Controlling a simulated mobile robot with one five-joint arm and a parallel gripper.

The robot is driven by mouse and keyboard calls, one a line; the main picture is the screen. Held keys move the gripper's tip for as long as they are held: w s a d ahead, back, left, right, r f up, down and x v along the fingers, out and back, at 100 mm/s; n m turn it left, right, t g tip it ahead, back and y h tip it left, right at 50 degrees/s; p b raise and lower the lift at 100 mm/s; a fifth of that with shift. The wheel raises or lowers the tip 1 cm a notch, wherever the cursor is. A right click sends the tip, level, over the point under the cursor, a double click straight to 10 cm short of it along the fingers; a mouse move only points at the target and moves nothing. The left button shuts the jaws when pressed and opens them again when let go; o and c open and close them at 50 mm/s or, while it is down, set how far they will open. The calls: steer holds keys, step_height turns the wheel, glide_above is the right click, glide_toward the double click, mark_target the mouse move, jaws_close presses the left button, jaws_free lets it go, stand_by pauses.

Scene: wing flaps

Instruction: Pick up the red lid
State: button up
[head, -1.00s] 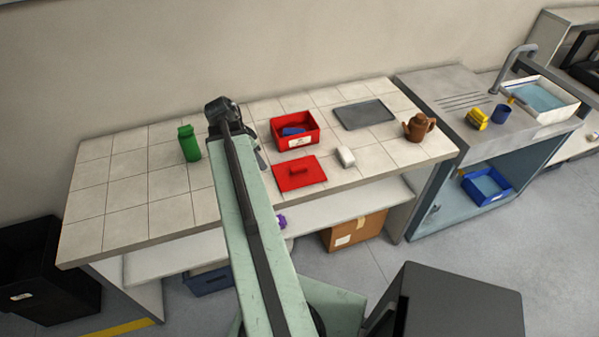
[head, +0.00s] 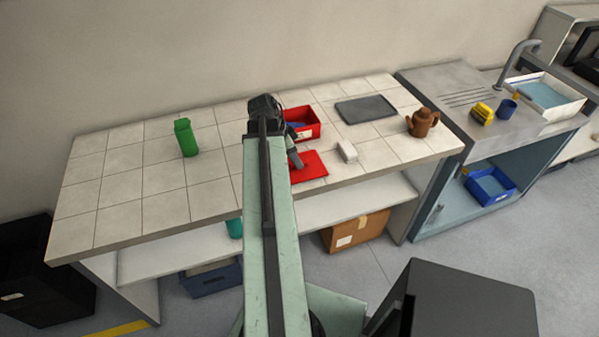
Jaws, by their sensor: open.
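The red lid (head: 312,165) lies flat on the tiled worktop, in front of the red box (head: 308,123). My arm covers its left part, and its handle is hidden. My gripper (head: 296,162) is over the left part of the lid, pointing down. It is open and holds nothing that I can see. The fingertips are small and partly hidden by my arm, so I cannot tell whether they touch the lid.
A white block (head: 347,152) lies just right of the lid. A dark tray (head: 365,109) and a brown teapot (head: 422,122) are farther right. A green bottle (head: 186,138) stands to the left.

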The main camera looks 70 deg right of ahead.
steer(key=shift+b+x, duration=0.45)
steer(key=shift+x, duration=0.7)
steer(key=shift+r, duration=0.1)
jaws_close()
steer(key=shift+r+p, duration=0.15)
steer(key=shift+p, duration=0.15)
